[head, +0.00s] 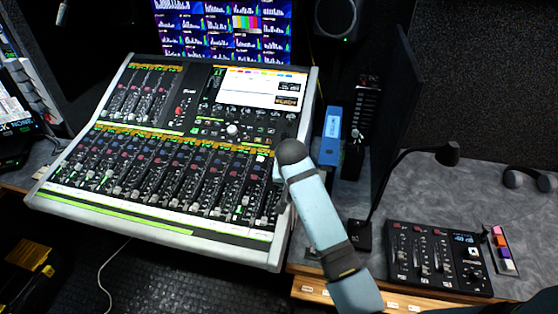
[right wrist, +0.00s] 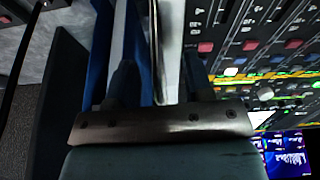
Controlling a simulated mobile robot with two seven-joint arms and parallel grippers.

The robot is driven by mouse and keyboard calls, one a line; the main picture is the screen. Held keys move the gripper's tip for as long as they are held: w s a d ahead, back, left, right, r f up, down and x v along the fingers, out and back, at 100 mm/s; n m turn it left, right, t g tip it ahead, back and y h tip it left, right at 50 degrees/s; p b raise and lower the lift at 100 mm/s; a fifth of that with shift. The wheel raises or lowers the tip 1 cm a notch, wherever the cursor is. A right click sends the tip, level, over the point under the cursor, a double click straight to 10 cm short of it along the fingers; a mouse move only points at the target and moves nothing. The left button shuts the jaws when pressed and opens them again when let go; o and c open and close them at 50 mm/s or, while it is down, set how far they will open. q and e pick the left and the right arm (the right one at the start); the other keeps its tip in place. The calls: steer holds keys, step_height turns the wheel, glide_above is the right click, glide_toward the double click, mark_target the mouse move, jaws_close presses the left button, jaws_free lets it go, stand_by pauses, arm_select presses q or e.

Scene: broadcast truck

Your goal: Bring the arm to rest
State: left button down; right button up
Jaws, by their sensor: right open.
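My right arm (head: 318,212) comes in from the lower right in the head view and ends over the right edge of the mixing console (head: 68,195). My right gripper (right wrist: 160,78) shows in the right wrist view, with its two fingers apart and nothing held between them. The console's pale side edge runs behind the gap between the fingers. I cannot tell whether the gripper touches the console. In the head view the fingers are not clearly seen. My left gripper is not in view.
A blue binder (head: 331,135) stands just right of the console. A gooseneck microphone (head: 447,153) and a small fader panel (head: 438,258) are on the grey desk at the right. Headphones (head: 528,179) lie farther right. Grey desk (head: 480,195) between them is clear. Screens (head: 222,30) stand behind.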

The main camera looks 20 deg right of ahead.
steer(key=s+a+f+n+t+y+p, duration=0.15)
steer(key=s+f+n+t+p, duration=0.4)
steer(key=s, duration=0.65)
steer(key=s+a+n+t+y+p, duration=0.1)
steer(key=s+a+y+p, duration=0.1)
steer(key=s, duration=0.6)
steer(key=s+a+r+n+t+y+p, duration=0.1)
steer(key=s+a+n+y+p, duration=0.1)
steer(key=s, duration=0.6)
steer(key=shift+r, duration=0.25)
steer(key=shift+a, duration=0.2)
steer(key=shift+c, duration=0.4)
stand_by(0.3)
